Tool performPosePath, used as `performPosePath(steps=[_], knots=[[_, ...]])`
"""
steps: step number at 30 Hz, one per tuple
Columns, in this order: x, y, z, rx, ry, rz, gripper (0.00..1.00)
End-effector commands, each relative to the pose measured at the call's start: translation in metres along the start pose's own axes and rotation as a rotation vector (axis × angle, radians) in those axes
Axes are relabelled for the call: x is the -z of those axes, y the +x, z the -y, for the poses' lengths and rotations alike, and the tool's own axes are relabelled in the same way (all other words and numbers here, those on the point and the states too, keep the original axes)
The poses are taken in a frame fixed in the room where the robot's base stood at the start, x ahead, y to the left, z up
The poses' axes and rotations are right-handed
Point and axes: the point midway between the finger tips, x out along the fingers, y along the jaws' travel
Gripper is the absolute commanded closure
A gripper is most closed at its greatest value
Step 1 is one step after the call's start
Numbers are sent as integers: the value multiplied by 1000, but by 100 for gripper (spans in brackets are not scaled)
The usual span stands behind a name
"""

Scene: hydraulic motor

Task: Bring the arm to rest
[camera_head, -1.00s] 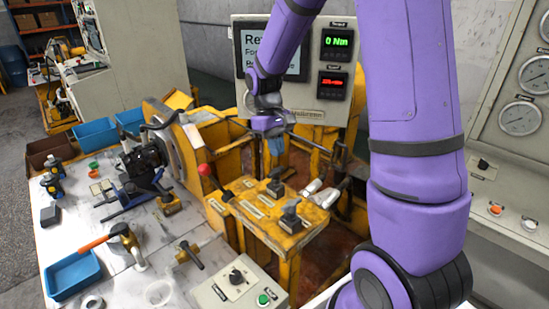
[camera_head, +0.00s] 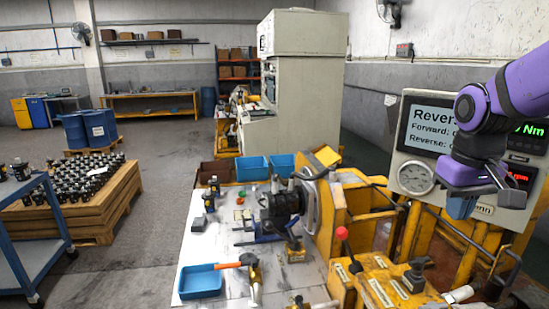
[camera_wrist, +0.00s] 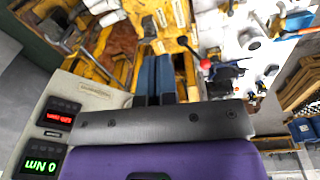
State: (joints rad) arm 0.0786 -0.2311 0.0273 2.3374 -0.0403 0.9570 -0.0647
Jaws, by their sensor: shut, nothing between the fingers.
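My purple arm reaches in from the right in the head view. My gripper (camera_head: 461,205) points down in front of the display panel (camera_head: 431,128), above the yellow test stand (camera_head: 388,284). In the wrist view the two blue-grey fingers (camera_wrist: 154,78) lie side by side, shut and empty. The black hydraulic motor (camera_head: 281,205) sits at the stand's round plate, left of my gripper and apart from it. The panel shows "Reverse" text, a green Nm readout and a red rpm readout (camera_wrist: 61,116).
A white worktable (camera_head: 205,245) holds a blue tray (camera_head: 200,281), an orange-handled hammer (camera_head: 232,265) and blue bins (camera_head: 251,168). A red-knobbed lever (camera_head: 342,233) rises from the stand. A pallet of dark parts (camera_head: 75,190) and blue drums (camera_head: 88,128) stand at left. The grey floor between is clear.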

Motion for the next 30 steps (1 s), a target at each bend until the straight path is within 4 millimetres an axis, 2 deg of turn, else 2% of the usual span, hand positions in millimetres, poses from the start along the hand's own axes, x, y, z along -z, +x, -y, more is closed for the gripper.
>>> performPosePath(steps=[3, 9, 18, 23, 30], knots=[[-23, -20, 6, 0, 9, -78, 100], [-60, -44, 14, 9, 25, -201, 100], [-108, -62, 23, 31, 41, -350, 100], [-118, -64, 25, 37, 45, -382, 100], [-119, -65, 25, 39, 46, -386, 100]])
